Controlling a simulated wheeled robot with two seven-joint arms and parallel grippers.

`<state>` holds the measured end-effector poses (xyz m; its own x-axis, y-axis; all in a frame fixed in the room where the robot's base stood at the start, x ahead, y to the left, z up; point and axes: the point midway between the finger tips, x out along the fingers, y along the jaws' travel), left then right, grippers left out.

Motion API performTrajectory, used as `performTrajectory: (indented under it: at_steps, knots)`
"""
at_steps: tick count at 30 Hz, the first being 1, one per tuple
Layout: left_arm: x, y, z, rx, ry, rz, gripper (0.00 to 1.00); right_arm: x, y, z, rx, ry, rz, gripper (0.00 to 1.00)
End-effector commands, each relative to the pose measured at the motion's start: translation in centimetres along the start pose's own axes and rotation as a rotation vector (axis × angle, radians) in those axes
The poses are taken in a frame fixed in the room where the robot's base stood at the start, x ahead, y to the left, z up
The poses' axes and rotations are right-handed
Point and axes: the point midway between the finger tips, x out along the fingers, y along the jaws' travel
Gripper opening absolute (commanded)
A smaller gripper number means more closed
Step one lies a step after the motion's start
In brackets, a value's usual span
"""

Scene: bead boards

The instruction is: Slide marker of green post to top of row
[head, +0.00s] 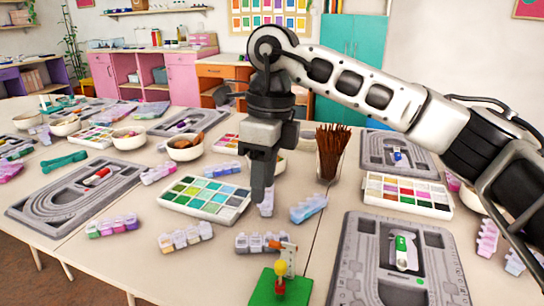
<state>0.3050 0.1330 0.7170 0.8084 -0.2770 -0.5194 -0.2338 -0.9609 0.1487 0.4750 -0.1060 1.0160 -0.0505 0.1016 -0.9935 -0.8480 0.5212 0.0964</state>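A green square base (265,292) sits at the front middle of the table. A small red and yellow peg (280,277) stands on it, with a white upright piece with an orange top (288,258) just behind. A green and white piece (402,251) lies in the recess of the grey bead board (362,262) at the front right. I cannot tell which of these is the green post or its marker. My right gripper (261,195) points down above the table, behind the green base and apart from it. Its fingers overlap from this side. My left gripper is out of view.
Another grey board (45,215) at the left holds a red and white piece. Palette trays (205,215), (408,208), bowls and bead boxes crowd the table. A cup of brown sticks (331,150) stands right of my gripper. Some bare table shows at the front left.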

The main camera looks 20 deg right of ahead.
Motion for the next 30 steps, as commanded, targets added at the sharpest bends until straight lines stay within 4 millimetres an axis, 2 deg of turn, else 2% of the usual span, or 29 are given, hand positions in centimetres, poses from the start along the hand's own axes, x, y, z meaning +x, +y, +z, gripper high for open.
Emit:
performTrajectory:
  at_steps: [3,8,24,30]
  knots:
    - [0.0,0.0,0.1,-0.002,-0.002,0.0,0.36,-1.6,-1.6,-1.2,0.034,0.048,-0.081,0.37]
    - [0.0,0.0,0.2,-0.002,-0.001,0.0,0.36,-1.1,-2.0,-1.7,0.044,0.064,-0.1,0.37]
    - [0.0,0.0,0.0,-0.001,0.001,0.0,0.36,9.1,-2.8,-2.3,0.041,0.062,-0.095,0.37]
    - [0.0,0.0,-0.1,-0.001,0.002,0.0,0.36,12.1,-3.1,-2.4,0.041,0.06,-0.095,0.37]
